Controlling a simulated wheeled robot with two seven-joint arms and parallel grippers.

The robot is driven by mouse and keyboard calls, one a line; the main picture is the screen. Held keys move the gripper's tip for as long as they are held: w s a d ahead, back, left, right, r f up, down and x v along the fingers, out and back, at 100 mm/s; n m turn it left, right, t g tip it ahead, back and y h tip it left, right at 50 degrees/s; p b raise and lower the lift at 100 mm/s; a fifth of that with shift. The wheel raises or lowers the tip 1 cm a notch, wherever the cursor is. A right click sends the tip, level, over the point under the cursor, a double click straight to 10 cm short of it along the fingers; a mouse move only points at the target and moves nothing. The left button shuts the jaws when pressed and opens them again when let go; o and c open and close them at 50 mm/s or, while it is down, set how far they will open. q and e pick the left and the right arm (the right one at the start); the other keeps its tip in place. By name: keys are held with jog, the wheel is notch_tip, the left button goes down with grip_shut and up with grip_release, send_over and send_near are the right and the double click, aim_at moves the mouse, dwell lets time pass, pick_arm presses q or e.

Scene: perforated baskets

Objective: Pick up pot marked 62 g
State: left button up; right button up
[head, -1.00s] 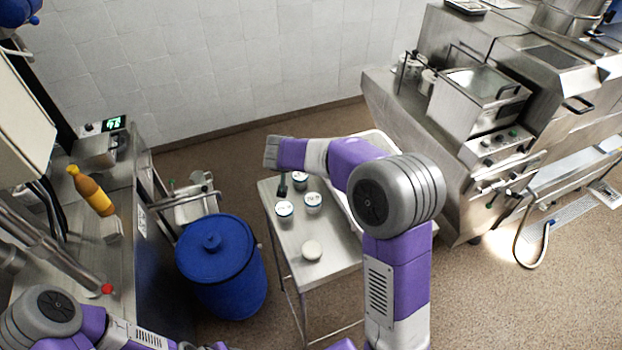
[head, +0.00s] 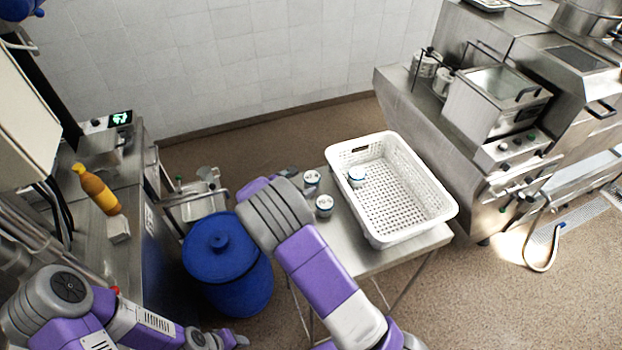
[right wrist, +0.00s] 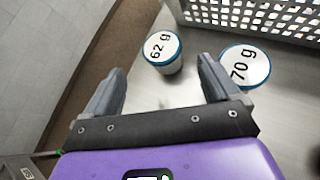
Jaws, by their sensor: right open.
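The pot marked 62 g (right wrist: 163,47) stands upright on the metal table, white with a blue rim, in the right wrist view. In the head view it appears to be the farther of two small pots (head: 311,179) beside the basket. My right gripper (right wrist: 161,70) is open, with the pot just ahead of and between its fingertips, not gripped. In the head view the right gripper (head: 289,172) is small and partly hidden by my arm. The pot marked 70 g (right wrist: 245,67) stands to the right, near the right finger. My left gripper (head: 232,340) is at the bottom edge, its jaws unclear.
A white perforated basket (head: 436,212) stands on the table's right part, with one pot (head: 357,176) inside; its wall (right wrist: 255,20) is beyond the pots. A blue lidded barrel (head: 225,268) stands left of the table. My right arm covers the table's near left part.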

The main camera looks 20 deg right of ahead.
aim_at(312, 177)
jog(key=shift+w+d+f+n+h, duration=0.15)
jog(key=shift+d+n+h, duration=0.15)
jog(key=shift+n, duration=0.5)
jog(key=p+x, duration=0.1)
jog(key=x, duration=0.6)
jog(key=shift+w+d, duration=0.1)
jog(key=shift+d, duration=0.2)
jog(key=c, duration=1.1)
